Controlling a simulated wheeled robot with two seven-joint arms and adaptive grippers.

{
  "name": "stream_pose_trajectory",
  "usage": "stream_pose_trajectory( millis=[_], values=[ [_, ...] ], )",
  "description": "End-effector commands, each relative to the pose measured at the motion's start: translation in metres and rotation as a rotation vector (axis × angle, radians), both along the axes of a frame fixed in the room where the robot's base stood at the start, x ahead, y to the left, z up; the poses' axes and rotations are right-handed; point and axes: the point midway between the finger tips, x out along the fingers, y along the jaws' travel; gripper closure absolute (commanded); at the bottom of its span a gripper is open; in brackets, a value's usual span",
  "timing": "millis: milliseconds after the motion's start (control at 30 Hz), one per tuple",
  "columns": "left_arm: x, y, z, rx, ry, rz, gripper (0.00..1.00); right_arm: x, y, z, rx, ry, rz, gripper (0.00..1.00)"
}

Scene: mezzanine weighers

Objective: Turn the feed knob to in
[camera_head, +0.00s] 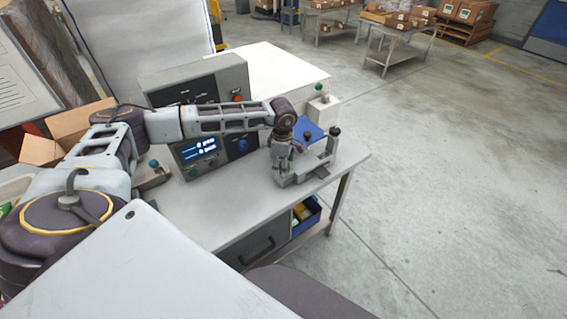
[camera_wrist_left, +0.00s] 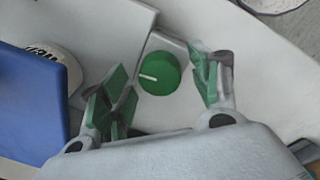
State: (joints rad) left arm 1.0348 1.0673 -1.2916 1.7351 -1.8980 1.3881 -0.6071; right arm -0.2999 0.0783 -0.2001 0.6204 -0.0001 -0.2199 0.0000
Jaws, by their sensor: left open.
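A round green knob (camera_wrist_left: 160,74) with a white pointer line sits on a pale box in the left wrist view. The line points to the left of that picture. In the head view a green knob (camera_head: 318,87) tops a small white box (camera_head: 323,110) at the table's back right. My left gripper (camera_wrist_left: 160,88) is open, with its green-padded fingers on either side of the knob and apart from it. In the head view my left gripper (camera_head: 282,165) points down over the table's right part. No feed marking is readable. My right gripper is not in view.
A grey control cabinet (camera_head: 212,82) with a lit display and a blue knob (camera_head: 242,146) stands behind my left arm. A clamp fixture (camera_head: 318,160) with black knobs stands close to the gripper. A blue plate (camera_wrist_left: 30,100) lies left in the wrist view. The table's front (camera_head: 225,215) is clear.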

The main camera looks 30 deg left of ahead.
Motion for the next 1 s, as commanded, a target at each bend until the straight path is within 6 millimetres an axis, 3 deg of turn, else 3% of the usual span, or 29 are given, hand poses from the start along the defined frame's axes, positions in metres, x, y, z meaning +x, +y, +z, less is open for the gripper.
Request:
stream_pose_trajectory(
  millis=[233, 600, 1000],
  values=[
    [0.0000, -0.0001, -0.0005, 0.000, 0.000, 0.000, 0.37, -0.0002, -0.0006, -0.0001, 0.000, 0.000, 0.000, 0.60],
    [-0.0001, -0.0001, -0.0002, 0.000, 0.000, 0.000, 0.83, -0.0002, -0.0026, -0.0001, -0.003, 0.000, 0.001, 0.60],
    [-0.0001, -0.0002, -0.0011, 0.000, 0.000, 0.047, 0.83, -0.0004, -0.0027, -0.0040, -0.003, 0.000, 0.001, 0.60]
  ],
)
